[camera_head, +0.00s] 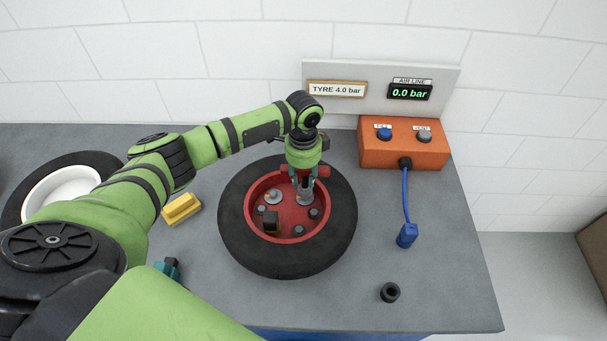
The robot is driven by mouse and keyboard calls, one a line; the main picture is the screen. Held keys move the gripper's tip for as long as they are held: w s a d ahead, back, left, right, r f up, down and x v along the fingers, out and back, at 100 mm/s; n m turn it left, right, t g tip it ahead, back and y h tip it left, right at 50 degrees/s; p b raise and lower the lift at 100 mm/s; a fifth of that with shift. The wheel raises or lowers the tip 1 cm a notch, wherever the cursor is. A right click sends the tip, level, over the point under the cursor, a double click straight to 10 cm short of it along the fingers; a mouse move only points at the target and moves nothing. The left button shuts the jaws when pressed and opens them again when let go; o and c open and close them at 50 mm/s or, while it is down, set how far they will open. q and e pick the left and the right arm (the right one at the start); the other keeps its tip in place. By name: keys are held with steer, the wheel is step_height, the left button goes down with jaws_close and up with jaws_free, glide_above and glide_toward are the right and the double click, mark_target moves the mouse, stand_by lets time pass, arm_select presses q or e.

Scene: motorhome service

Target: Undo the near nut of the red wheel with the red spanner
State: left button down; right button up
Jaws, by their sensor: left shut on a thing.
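The red wheel (286,213), a black tyre with a red rim, lies flat on the grey bench. Several grey nuts or studs show in its rim, among them one at the near side (298,231). My left gripper (304,182) is above the far right part of the rim, pointing down, shut on the red spanner (322,171). The spanner's red bar sticks out on both sides of the fingers. A grey socket-like cylinder (305,197) is below them; whether it touches a nut is unclear. My right gripper cannot be made out.
A dark block (270,221) sits in the rim. Left are a yellow block (181,208), a teal and black piece (167,268) and a white-centred wheel (62,185). Right are an orange box (400,155), a blue connector (407,235) and a black ring (390,292). The right front bench is mostly clear.

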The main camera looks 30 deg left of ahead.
arm_select(q)
steer(key=shift+r+p, duration=0.1)
steer(key=shift+p, duration=0.2)
steer(key=shift+f, duration=0.25)
steer(key=shift+f+b, duration=0.7)
steer(key=shift+f, duration=0.3)
steer(key=shift+d+r+n+p, duration=0.1)
steer(key=shift+n+p, duration=0.3)
steer(key=shift+p, duration=0.1)
steer(key=shift+n+p, duration=0.55)
steer(key=shift+n, duration=0.05)
